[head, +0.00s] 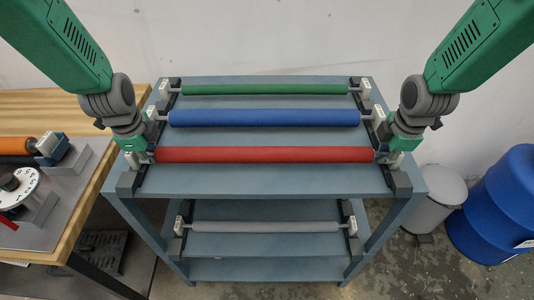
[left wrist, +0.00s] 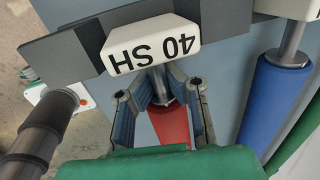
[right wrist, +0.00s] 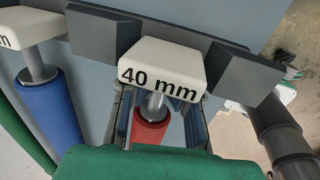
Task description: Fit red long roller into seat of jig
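The red long roller (head: 264,155) lies level across the front of the rack's top shelf, its ends in end holders. What looks like the jig (head: 88,205), a grey plate with blocks, is partly visible on the left table.
A blue roller (head: 264,118) and a green roller (head: 265,89) lie behind the red one. A grey roller (head: 265,227) lies on the lower shelf. An orange roller end (head: 15,145) and a white dial (head: 18,188) are at left. A bin (head: 435,195) and blue barrel (head: 500,210) stand right.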

